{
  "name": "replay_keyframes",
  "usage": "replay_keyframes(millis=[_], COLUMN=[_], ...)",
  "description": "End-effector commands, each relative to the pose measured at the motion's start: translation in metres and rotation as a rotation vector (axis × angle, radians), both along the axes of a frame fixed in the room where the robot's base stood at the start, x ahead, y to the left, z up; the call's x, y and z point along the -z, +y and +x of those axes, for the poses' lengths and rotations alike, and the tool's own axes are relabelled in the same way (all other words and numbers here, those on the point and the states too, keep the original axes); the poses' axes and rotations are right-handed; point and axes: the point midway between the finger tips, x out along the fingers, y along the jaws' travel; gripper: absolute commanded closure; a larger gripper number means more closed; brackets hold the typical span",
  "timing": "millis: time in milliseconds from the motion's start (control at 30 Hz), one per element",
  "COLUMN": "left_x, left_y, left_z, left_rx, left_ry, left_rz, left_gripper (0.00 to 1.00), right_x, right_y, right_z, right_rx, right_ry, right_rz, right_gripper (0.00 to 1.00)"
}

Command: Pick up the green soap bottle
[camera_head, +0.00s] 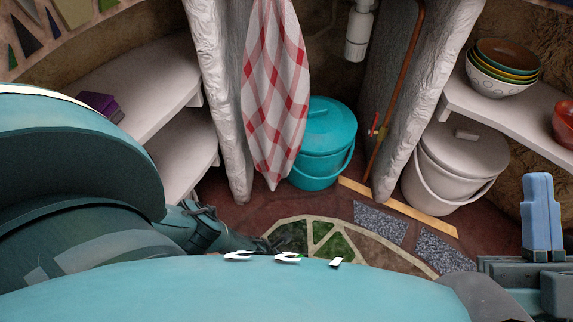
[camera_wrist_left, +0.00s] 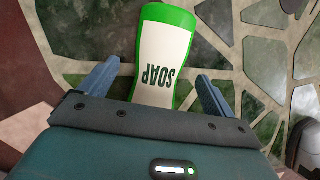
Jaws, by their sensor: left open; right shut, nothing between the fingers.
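The green soap bottle (camera_wrist_left: 166,52) has a white label reading SOAP and shows in the left wrist view. Its lower part in the picture is hidden behind my gripper body. My left gripper (camera_wrist_left: 160,72) is open, with one blue finger on each side of the bottle and a visible gap on both sides. I cannot tell how far the bottle lies from the fingers in depth. I cannot make out the bottle in the head view. My right gripper (camera_head: 541,215) is shut and empty at the right edge of the head view.
A mosaic surface (camera_wrist_left: 262,75) lies behind the bottle. In the head view, a teal lidded bucket (camera_head: 322,150) and a grey bucket (camera_head: 450,175) stand on the floor. A checked cloth (camera_head: 272,90) hangs between them and white shelves (camera_head: 150,75). Stacked bowls (camera_head: 500,70) sit at upper right.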

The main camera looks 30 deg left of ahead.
Motion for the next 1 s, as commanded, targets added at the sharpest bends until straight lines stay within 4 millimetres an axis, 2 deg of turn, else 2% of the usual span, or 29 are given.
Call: replay_keyframes(millis=[33,200,533,1000], left_x=[0.012,0.024,0.025,0.025], left_y=[-0.003,-0.007,-0.008,-0.008], left_z=[0.005,0.008,0.009,0.009], left_rx=[0.001,-0.001,-0.002,-0.002], left_ry=[-0.003,0.0,0.0,0.001], left_rz=[0.0,0.0,-0.001,-0.001], left_gripper=[0.1,0.1,0.1,0.48], right_x=[-0.001,-0.02,-0.029,-0.028], right_y=[-0.001,-0.002,-0.003,-0.003], right_z=[-0.001,-0.006,-0.008,-0.008], right_rx=[-0.001,-0.002,-0.002,-0.003], right_ry=[-0.063,-0.21,-0.252,-0.251], right_rz=[-0.006,-0.021,-0.024,-0.023], right_gripper=[1.0,1.0,1.0,1.0])
